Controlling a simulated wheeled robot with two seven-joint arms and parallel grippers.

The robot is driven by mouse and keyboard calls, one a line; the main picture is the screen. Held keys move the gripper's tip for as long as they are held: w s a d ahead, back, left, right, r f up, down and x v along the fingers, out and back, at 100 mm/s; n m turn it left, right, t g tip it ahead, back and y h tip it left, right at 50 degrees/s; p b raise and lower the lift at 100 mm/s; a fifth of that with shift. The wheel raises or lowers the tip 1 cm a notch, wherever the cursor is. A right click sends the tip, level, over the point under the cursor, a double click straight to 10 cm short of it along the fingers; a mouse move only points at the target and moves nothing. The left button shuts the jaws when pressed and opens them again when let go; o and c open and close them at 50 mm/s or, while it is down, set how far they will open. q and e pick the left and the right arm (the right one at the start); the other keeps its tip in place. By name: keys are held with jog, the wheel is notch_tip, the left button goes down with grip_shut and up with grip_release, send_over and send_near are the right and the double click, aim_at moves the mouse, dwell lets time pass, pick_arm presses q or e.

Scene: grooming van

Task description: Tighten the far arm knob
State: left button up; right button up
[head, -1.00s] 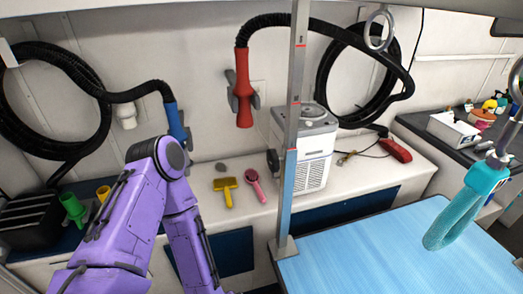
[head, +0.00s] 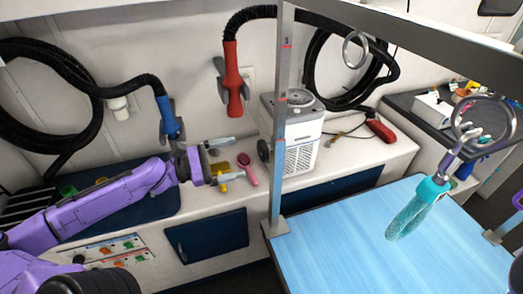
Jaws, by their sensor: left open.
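The steel grooming-arm post (head: 280,130) stands at the far left corner of the blue grooming table (head: 375,235). A metal bar (head: 420,38) runs right from its top. A dark round knob-like piece (head: 263,151) shows just left of the post, in front of the white dryer (head: 300,150); I cannot tell which of the two it belongs to. My left gripper (head: 234,158) is open and empty, pointing right towards this piece, a short gap away. It overlaps the brushes in the picture.
A yellow brush (head: 224,175) and a pink brush (head: 248,172) lie on the counter behind my left gripper. A red hose nozzle (head: 234,85) and a blue one (head: 167,118) hang on the wall.

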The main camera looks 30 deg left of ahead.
aim_at(260, 152)
pick_arm(q)
jog(key=b+x, duration=0.1)
jog(key=x, duration=0.2)
jog(key=b+x, duration=0.2)
jog(key=x, duration=0.2)
jog(key=shift+w+d+f, duration=0.1)
jog(key=shift+d+f, duration=0.05)
jog(key=shift+f, duration=0.1)
jog(key=shift+w+d+r+b, duration=0.2)
jog(key=shift+w+d+b, duration=0.3)
jog(key=shift+b, duration=0.35)
jog(key=shift+w, duration=0.1)
jog(key=shift+c, duration=0.2)
jog(key=c, duration=0.9)
